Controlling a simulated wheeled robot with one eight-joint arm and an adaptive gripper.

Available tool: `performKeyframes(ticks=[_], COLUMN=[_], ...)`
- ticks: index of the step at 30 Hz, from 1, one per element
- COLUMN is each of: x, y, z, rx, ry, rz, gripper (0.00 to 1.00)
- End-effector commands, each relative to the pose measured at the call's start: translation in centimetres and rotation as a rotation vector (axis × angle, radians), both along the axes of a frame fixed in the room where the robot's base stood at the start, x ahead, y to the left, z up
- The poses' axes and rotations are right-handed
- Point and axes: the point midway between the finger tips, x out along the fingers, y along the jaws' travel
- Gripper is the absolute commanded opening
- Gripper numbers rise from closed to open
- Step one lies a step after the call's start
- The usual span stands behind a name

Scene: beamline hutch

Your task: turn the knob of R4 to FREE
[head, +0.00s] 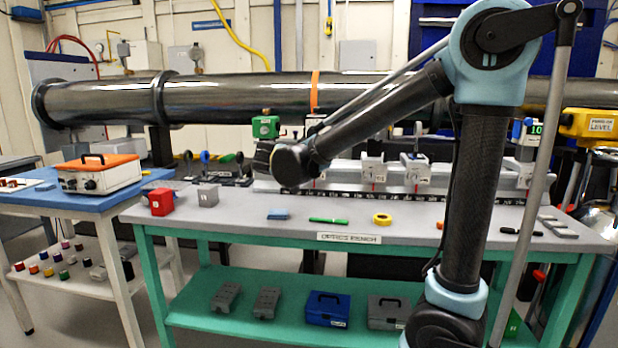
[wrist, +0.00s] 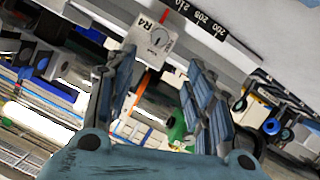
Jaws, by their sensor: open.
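In the wrist view the carrier labelled R4 (wrist: 147,24) sits on the rail at the top, tilted in the picture. Its grey knob (wrist: 161,40) shows on its pale face, near a red line. The knob's pointer and the small lettering are too small to read. My gripper (wrist: 160,70) is open and empty, its two blue-grey fingers on either side below the R4 face in the picture. The knob appears beyond the fingertips, not between them. In the head view my gripper (head: 262,160) is above the optics bench, in front of the rail; which carrier there is R4 cannot be read.
The rail (head: 465,194) bears other carriers (head: 373,172). A green-fronted box (head: 265,127) stands behind my gripper.

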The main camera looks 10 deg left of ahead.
Motion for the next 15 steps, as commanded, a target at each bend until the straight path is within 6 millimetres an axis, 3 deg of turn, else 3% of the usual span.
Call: performKeyframes(ticks=[15], x=[8.5], y=[-1.2], z=[-3.3], rx=[-0.001], ry=[0.001], rz=[-0.004], gripper=[0.48])
